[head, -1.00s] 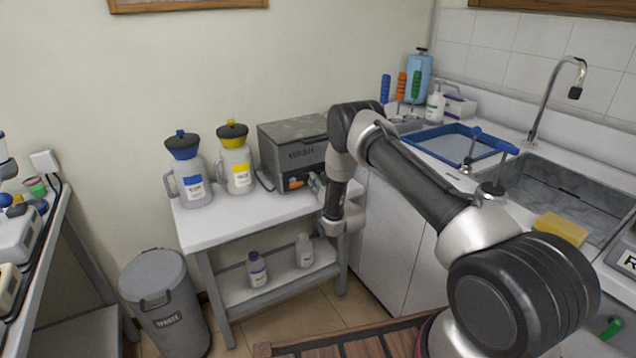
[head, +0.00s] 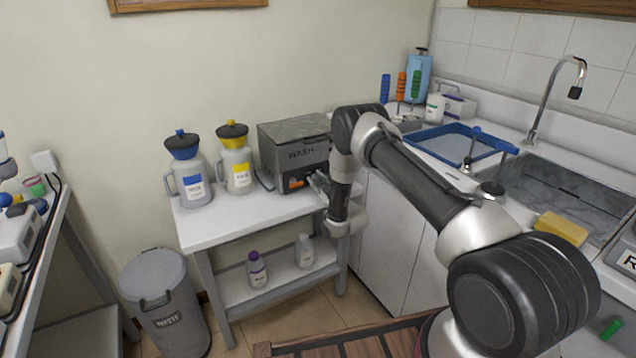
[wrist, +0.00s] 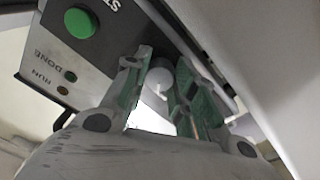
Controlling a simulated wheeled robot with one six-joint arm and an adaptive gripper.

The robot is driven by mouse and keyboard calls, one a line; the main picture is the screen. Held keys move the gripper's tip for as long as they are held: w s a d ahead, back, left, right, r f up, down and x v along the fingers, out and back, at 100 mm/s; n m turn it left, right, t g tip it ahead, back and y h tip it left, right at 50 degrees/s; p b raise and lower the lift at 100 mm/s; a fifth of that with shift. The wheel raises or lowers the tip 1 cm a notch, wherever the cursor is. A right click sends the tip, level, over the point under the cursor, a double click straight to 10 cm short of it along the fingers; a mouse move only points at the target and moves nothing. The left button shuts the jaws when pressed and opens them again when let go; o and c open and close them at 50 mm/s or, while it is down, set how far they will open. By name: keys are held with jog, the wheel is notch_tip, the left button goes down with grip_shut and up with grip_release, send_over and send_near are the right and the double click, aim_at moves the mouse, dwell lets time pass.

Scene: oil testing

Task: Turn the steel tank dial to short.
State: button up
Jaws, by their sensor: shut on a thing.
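The steel tank (head: 280,155), a grey box marked WASH, stands on the right end of the white side table. My gripper (head: 318,183) is at the lower right of its front. In the wrist view the pale round dial (wrist: 158,82) sits between the two green-padded fingers of my gripper (wrist: 160,95), which is shut on it. A small white mark shows on the dial's face. The dial's setting and any label for short cannot be read. In the head view my gripper hides the dial.
The tank panel has a green button (wrist: 80,22) and small lamps marked DONE and RUN. An orange part (head: 295,183) shows on the tank front. A blue-topped jug (head: 195,185) and yellow-topped jug (head: 238,170) stand left of the tank. The sink counter is at right.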

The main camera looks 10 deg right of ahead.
jog(key=shift+n, duration=0.6)
jog(key=o, duration=1)
jog(key=shift+o, duration=0.2)
jog(key=v, duration=1.2)
jog(key=shift+f, duration=0.1)
